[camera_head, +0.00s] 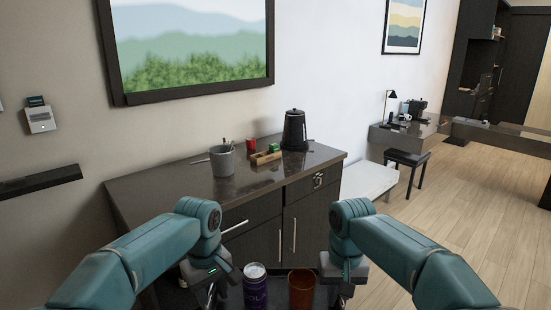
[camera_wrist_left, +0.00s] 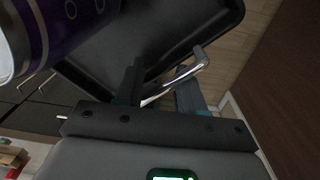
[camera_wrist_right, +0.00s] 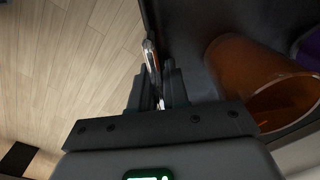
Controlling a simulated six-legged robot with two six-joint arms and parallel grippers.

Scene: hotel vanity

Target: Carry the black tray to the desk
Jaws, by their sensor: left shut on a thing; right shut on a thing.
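The black tray (camera_wrist_left: 150,40) is held between my two grippers, low in front of me; the right wrist view shows its dark edge (camera_wrist_right: 185,45). My left gripper (camera_wrist_left: 160,90) is shut on a metal handle at one end. My right gripper (camera_wrist_right: 157,90) is shut on the metal handle at the other end. A purple can (camera_head: 256,289) and an amber cup (camera_head: 301,290) stand on the tray, side by side. The desk (camera_head: 385,137) is in the right background of the head view, well away from the tray.
A dark cabinet (camera_head: 262,239) stands directly ahead, with a black kettle (camera_head: 295,130), a grey pot (camera_head: 222,160) and small items on top. A white bench (camera_head: 370,181) and dark stool (camera_head: 406,158) stand near the desk. Wooden floor (camera_head: 460,215) is open on the right.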

